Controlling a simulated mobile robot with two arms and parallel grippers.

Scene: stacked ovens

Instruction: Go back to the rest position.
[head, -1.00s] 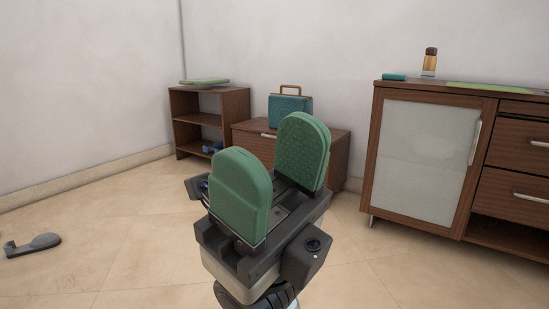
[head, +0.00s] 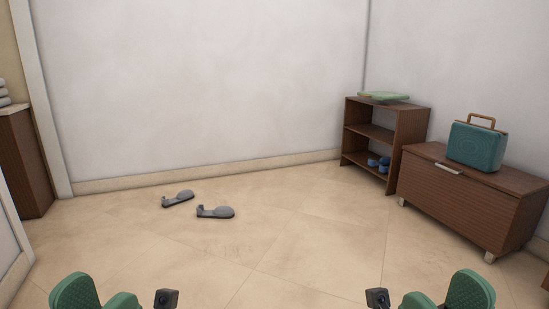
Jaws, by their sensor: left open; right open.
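My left gripper (head: 98,294) shows at the bottom left of the head view, with its green finger pads apart and nothing seen between them. My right gripper (head: 445,294) shows at the bottom right, also with green pads apart and nothing seen between them. Both are cut off by the lower picture edge. They sit at about the same height, far apart, and touch nothing that I can see.
Two grey slippers (head: 215,212) lie on the tiled floor ahead. A brown shelf (head: 415,135) with blue shoes and a low cabinet (head: 470,203) bearing a teal case (head: 476,147) stand at the right. The middle floor is clear.

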